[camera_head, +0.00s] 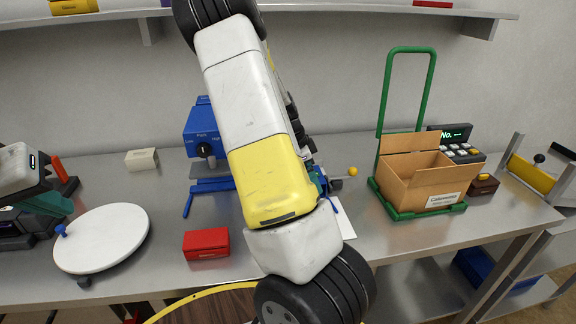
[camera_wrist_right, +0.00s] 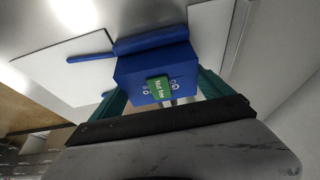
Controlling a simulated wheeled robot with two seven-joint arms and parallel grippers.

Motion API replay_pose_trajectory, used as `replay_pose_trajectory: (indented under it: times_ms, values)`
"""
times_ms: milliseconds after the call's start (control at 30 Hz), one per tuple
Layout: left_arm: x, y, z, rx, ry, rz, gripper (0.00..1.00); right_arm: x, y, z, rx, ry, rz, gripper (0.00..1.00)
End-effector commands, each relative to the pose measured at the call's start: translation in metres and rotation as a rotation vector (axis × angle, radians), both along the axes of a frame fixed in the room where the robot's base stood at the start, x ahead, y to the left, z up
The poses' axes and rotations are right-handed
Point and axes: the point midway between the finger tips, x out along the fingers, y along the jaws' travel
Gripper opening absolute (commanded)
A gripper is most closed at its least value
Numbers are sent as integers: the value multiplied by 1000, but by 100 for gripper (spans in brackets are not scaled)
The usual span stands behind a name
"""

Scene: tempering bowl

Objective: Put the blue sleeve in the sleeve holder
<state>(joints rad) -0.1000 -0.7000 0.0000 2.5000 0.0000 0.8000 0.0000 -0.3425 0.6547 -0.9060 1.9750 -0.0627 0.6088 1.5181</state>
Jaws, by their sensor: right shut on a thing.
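My right arm crosses the middle of the head view and hides much of its own gripper and what is behind it. In the right wrist view the right gripper (camera_wrist_right: 160,95) has a teal finger on each side of a blue box-shaped piece (camera_wrist_right: 155,72) with a green "Not hot" label. It is shut on this piece, which may be the blue sleeve. A little of it shows beside the arm in the head view (camera_head: 321,184). My left gripper (camera_head: 50,208), with teal fingers, is at the left edge; its opening is unclear. I cannot identify the sleeve holder.
A blue machine (camera_head: 201,128) with a dial stands behind my right arm. A white round turntable (camera_head: 105,240), a red box (camera_head: 206,244) and a cream block (camera_head: 141,159) are on the left. A cardboard box (camera_head: 424,186) sits on a green stand (camera_head: 429,211). Bare counter shows around them.

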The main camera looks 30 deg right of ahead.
Motion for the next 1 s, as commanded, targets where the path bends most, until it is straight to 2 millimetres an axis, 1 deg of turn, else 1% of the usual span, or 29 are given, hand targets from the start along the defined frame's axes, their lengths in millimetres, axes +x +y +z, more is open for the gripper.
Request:
replay_pose_trajectory:
  times_ms: [333, 367, 400, 600, 700, 767, 1000]
  values:
    - [0, 0, 0, 0, 0, 0, 0, 0, 0, 0, 0, 0, 0, 53]
    - [0, 0, 0, 0, 0, 0, 0, 0, 0, 0, 0, 0, 0, 94]
    - [0, 0, 0, 0, 0, 0, 0, 0, 0, 0, 0, 0, 0, 100]
    - [0, 0, 0, 0, 0, 0, 0, 0, 0, 0, 0, 0, 0, 100]
    - [0, 0, 0, 0, 0, 0, 0, 1, 2, 4, 1, -2, 2, 100]
    - [0, 0, 0, 0, 0, 0, 0, 3, 4, 10, 0, -4, 3, 100]
    - [0, 0, 0, 0, 0, 0, 0, 8, 20, 48, 0, -5, 4, 100]
